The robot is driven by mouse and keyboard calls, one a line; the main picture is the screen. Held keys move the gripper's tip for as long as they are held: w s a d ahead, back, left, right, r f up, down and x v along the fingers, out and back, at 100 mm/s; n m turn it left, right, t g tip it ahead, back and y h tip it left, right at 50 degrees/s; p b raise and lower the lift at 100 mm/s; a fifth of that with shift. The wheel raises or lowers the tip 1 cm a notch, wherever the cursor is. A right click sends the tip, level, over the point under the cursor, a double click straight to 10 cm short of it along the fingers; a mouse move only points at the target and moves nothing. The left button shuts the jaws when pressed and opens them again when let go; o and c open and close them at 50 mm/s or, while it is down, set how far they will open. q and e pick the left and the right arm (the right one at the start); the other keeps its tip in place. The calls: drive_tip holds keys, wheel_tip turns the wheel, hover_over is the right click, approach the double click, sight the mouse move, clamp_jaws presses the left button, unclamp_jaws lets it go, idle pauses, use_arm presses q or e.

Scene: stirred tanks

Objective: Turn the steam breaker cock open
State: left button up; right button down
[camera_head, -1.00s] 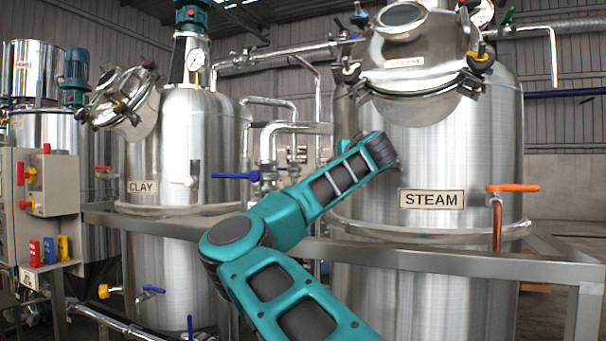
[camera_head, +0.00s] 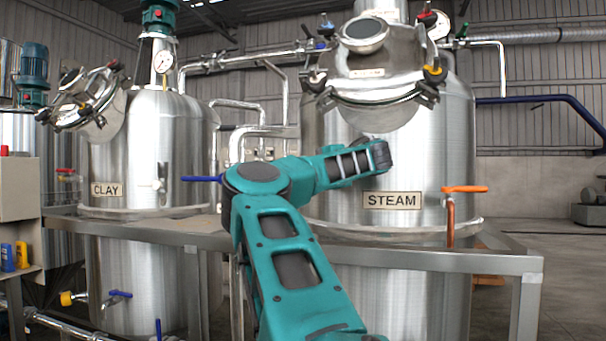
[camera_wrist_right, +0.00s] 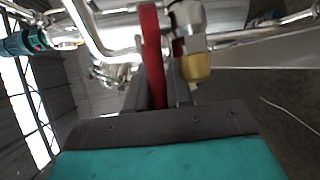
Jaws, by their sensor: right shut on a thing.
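A red lever handle (camera_wrist_right: 152,50) stands between the grey fingers of my right gripper (camera_wrist_right: 157,85) in the right wrist view, and the gripper is shut on it. A metal valve body (camera_wrist_right: 187,22) and a brass-coloured fitting (camera_wrist_right: 195,67) are just to the right of the handle. My teal arm (camera_head: 285,260) rises in front of the steam tank (camera_head: 400,150) in the head view. Neither the held handle nor the gripper can be made out there. My left gripper is in neither view.
An orange-handled valve (camera_head: 464,189) is on the steam tank, right of the STEAM label (camera_head: 391,201). A blue lever (camera_head: 202,179) lies left of my arm's elbow. The clay tank (camera_head: 147,150) stands left. A steel frame rail (camera_head: 430,257) crosses the front.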

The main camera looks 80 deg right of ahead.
idle(0.4)
drive_tip(key=c, duration=1.1)
unclamp_jaws()
drive_tip(key=p+v, duration=0.1)
drive_tip(key=v, duration=1.2)
drive_tip(key=shift+d, duration=0.15)
